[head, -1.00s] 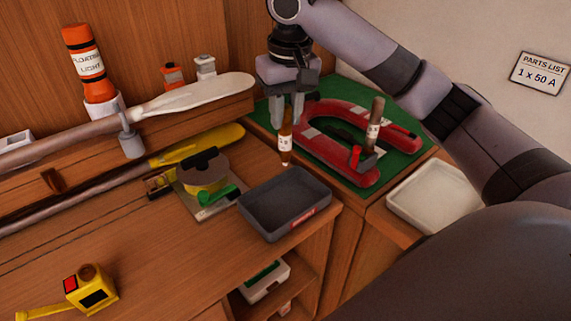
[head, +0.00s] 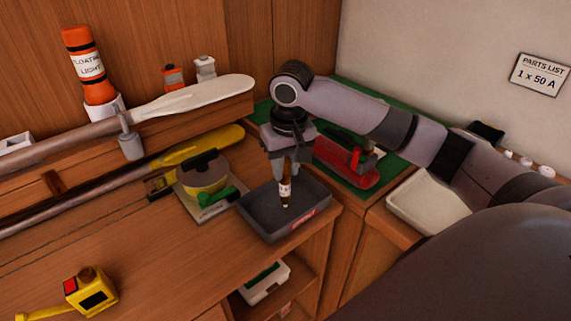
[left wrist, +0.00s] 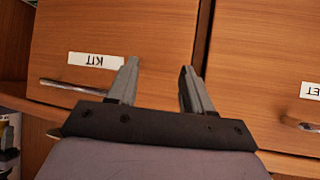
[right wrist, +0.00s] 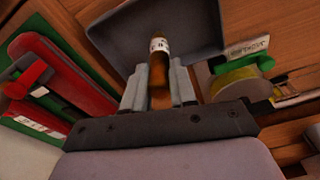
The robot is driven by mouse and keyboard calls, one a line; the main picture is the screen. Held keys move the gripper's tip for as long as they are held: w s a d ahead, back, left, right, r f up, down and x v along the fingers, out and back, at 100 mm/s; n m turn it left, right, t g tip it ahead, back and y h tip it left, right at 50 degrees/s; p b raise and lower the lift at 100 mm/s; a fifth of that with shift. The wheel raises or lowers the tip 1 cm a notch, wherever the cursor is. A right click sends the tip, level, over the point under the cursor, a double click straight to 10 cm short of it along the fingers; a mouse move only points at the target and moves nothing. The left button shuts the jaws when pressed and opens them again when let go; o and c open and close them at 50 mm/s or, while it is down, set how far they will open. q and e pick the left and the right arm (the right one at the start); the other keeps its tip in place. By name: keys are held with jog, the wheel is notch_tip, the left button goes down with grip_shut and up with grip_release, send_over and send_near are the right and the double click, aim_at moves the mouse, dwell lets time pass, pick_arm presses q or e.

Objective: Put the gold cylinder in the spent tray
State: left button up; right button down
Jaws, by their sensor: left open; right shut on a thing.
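The gold cylinder (head: 285,194) is a small brown-gold tube with a white label band. My right gripper (head: 284,174) is shut on its upper end and holds it upright over the dark grey tray with a red label (head: 258,225). In the right wrist view the gold cylinder (right wrist: 160,85) sits between the fingers, with the grey tray (right wrist: 195,25) beyond it. I cannot tell whether its lower end touches the tray floor. The tray label is too small to read. My left gripper (left wrist: 158,85) is open and empty, facing drawer fronts in the left wrist view.
A yellow reel (head: 203,175) stands close left of the grey tray. A yellow tape measure (head: 90,290) lies front left.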

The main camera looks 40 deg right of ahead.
jog(key=shift+f, duration=0.1)
jog(key=c, duration=0.9)
grip_release()
notch_tip(320, 180, up, 12)
jog(key=s, duration=0.1)
jog(key=shift+s+a, duration=0.15)
jog(key=shift+s, duration=0.1)
